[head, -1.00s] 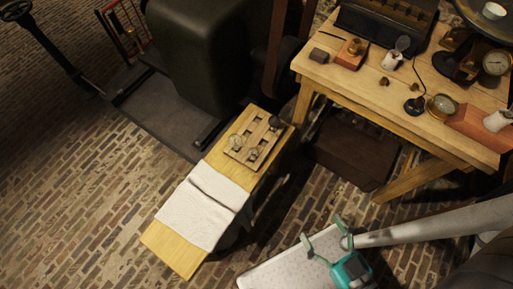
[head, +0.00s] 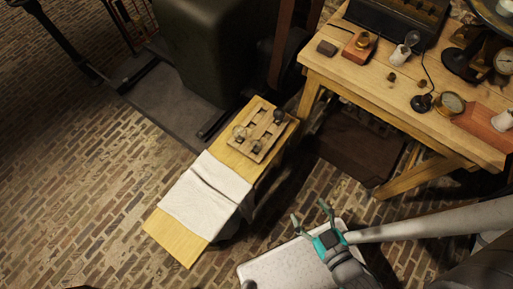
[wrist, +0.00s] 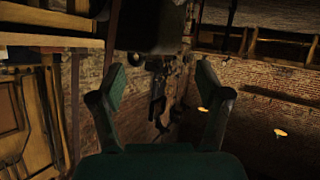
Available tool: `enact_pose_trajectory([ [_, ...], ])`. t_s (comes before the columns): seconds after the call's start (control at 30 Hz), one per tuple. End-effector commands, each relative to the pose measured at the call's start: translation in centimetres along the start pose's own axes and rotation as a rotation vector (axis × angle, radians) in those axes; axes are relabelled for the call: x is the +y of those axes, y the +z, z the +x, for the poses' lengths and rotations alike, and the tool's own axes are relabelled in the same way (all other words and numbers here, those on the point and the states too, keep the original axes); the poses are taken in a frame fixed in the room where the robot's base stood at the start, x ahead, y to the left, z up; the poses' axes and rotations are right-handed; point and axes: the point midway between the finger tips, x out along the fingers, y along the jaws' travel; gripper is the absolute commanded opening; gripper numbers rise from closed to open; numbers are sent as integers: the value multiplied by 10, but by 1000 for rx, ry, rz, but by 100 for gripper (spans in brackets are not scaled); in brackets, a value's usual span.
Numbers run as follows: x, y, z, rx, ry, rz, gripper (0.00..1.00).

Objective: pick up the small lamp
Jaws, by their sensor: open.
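I cannot tell for sure which thing is the small lamp. Small round glass pieces (head: 240,132) and a dark round piece (head: 280,116) stand on a slotted wooden rack (head: 262,146) on the low bench. A clear bulb-like glass (head: 412,38) shows by a white holder (head: 400,55) on the worktable. My gripper (head: 310,211) is open and empty over the white tray, below and to the right of the bench in the head view. In the wrist view my two fingers (wrist: 159,75) stand wide apart with nothing between them.
The low yellow bench (head: 172,238) carries a white cloth (head: 205,190). The wooden worktable (head: 375,88) holds gauges and several small parts. A dark chest (head: 350,150) stands under it. A white tray (head: 270,268) lies below my gripper.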

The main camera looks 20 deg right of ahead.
Motion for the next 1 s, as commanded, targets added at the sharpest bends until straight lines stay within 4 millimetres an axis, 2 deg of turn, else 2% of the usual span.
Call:
enact_pose_trajectory([
  [0.03, -1, 8, 18, -24, -2, -29, 76],
  [0.3, -9, 52, 103, -194, -73, -211, 76],
  [0.5, -13, 68, 164, -296, -168, -346, 76],
  [0.73, -14, 68, 229, -381, -316, -506, 76],
  [1.0, -6, 42, 293, -431, -532, -701, 76],
])
